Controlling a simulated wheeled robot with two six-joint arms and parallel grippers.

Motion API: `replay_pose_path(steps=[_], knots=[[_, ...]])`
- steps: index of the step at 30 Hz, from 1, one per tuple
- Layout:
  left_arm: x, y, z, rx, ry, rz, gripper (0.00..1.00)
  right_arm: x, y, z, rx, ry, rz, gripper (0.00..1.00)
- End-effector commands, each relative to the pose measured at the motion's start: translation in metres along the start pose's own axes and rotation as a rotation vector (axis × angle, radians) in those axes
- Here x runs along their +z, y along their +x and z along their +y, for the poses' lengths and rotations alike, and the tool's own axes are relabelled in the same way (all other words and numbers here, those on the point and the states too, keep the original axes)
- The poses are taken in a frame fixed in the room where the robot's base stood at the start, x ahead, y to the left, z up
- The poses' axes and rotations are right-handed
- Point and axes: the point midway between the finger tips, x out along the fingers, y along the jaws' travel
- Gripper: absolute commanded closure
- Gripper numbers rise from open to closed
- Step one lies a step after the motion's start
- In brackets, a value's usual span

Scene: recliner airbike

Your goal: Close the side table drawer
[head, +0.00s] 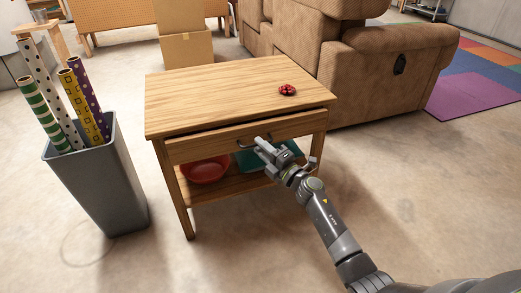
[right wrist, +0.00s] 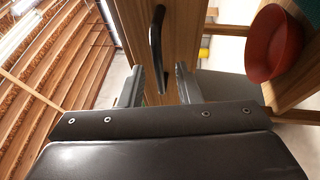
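The wooden side table (head: 215,95) stands in the middle of the head view. Its drawer (head: 205,148) sits under the top, with a dark gap above its front edge, so it looks slightly pulled out. The dark curved handle (right wrist: 156,45) is on the drawer front. My right gripper (head: 262,147) is at the drawer front beside the handle. In the right wrist view its two fingers (right wrist: 160,85) are apart, with the handle just beyond them and nothing clearly gripped. Contact with the handle cannot be told. My left gripper is not in view.
A red bowl (head: 205,169) and a teal item (head: 275,156) lie on the lower shelf. A small red-and-black object (head: 287,90) is on the tabletop. A grey bin (head: 105,185) with wrapping rolls stands left; a brown recliner (head: 375,75) is behind right. The front floor is clear.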

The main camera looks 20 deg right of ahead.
Motion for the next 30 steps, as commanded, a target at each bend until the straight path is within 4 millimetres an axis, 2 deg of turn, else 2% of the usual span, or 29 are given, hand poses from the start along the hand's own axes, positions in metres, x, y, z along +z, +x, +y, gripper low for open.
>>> replay_pose_path(steps=[4, 12, 19, 30], knots=[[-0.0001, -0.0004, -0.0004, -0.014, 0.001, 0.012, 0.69, -0.0001, 0.0071, -0.0003, 0.0, 0.001, 0.0, 0.69], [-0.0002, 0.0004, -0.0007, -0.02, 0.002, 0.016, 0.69, -0.0001, 0.0079, 0.0002, 0.0, 0.001, 0.0, 0.69], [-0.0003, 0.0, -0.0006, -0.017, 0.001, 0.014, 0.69, -0.0001, 0.0077, 0.0002, 0.0, 0.001, 0.0, 0.99], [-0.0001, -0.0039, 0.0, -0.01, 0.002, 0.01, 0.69, 0.0013, 0.0113, -0.0016, 0.001, 0.0, 0.0, 1.0]])
